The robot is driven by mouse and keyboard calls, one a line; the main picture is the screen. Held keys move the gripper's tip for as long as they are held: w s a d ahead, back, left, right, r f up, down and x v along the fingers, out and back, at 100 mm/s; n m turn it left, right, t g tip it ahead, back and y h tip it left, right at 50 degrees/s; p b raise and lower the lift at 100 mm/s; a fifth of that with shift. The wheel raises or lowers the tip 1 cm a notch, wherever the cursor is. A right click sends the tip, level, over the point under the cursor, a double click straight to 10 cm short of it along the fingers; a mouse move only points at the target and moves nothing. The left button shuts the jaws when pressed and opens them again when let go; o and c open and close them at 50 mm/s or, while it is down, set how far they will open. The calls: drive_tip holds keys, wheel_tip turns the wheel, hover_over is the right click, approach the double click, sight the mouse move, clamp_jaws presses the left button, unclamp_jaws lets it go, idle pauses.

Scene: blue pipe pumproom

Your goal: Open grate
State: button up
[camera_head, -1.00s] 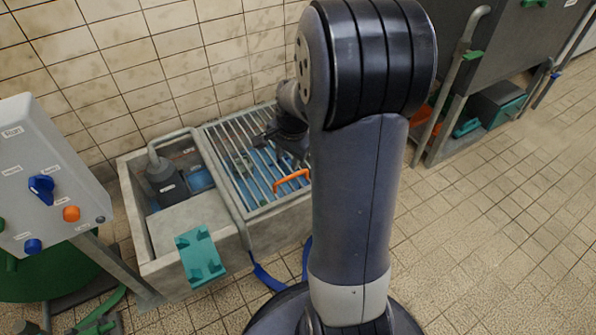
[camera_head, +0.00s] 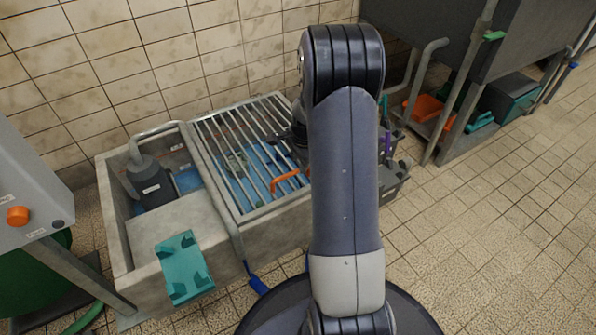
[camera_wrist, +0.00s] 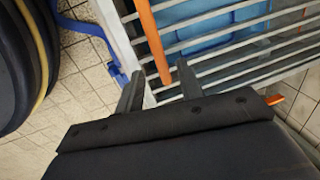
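The grate (camera_head: 233,165) is a set of light metal bars in a frame, lying flat over the right part of a concrete basin. An orange handle (camera_head: 284,181) is on its near right side. The handle (camera_wrist: 148,30) also shows in the wrist view as an orange bar running down between my fingers. My gripper (camera_wrist: 160,70) is open, with one finger on each side of the handle's near end in the picture. I cannot tell whether it touches the handle. In the head view my arm hides most of the gripper.
The basin's left part holds a grey pump (camera_head: 150,183). A teal bracket (camera_head: 184,268) is on the basin's front. A control box (camera_head: 25,190) stands at left. A blue strap (camera_head: 257,284) lies by the basin's front. A dark tank (camera_head: 450,40) stands at right; the right floor is clear.

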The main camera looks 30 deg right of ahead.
sight(297, 170)
drive_tip(key=shift+w+f+b, duration=0.2)
drive_tip(key=shift+f+b, duration=0.1)
drive_tip(key=shift+f, duration=0.6)
drive_tip(key=shift+w+f+b, duration=0.15)
drive_tip(key=shift+f+b, duration=0.1)
drive_tip(key=shift+f, duration=0.6)
clamp_jaws()
